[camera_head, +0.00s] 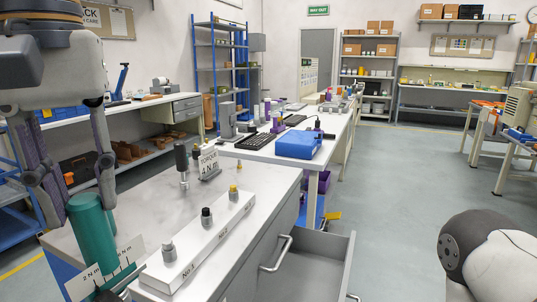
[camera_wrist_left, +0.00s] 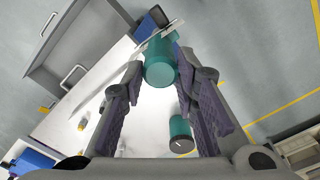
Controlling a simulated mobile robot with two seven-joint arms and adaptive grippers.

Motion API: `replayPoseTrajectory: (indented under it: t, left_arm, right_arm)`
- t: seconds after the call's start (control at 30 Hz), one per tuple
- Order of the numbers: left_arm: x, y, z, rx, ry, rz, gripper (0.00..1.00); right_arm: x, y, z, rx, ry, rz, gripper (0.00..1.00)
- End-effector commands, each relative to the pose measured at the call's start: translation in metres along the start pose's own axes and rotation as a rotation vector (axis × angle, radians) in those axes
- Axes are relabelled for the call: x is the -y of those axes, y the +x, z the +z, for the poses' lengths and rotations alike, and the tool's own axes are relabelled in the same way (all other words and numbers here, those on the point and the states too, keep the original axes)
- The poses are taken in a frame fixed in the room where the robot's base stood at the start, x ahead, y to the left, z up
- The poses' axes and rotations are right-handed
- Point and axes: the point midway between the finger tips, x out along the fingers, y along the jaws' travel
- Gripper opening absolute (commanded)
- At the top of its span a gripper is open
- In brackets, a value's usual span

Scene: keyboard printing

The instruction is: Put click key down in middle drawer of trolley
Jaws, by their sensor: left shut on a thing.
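My left gripper (camera_head: 82,200) is shut around a teal-green cylindrical handle, which I take to be the click key (camera_head: 92,240), near the trolley's front left corner. Plates marked "2 N m" show at its lower end. In the left wrist view the teal handle (camera_wrist_left: 160,68) sits between the fingertips of my left gripper (camera_wrist_left: 158,75). The trolley has a white worktop (camera_head: 130,205) and grey front. One grey drawer (camera_head: 312,250) stands open and its visible inside looks empty; I cannot tell its level. My right gripper is out of view.
A second teal cylinder (camera_wrist_left: 181,135) shows in the left wrist view. A closed front's handle (camera_head: 275,254) sticks out.

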Motion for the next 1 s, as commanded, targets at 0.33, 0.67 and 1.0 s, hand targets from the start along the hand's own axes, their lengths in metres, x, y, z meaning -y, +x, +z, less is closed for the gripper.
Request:
replayPoseTrajectory:
  t: [0.33, 0.67, 1.0]
  left_arm:
    - [-0.005, 0.143, -0.004, 0.009, 0.244, -0.009, 0.0]
    - [-0.012, 0.284, -0.01, 0.006, 0.491, -0.007, 0.0]
    - [-0.013, 0.281, -0.012, -0.003, 0.488, -0.003, 0.0]
  right_arm:
    - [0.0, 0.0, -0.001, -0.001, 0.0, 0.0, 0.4]
    - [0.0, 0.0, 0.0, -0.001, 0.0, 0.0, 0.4]
    - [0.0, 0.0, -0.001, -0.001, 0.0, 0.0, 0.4]
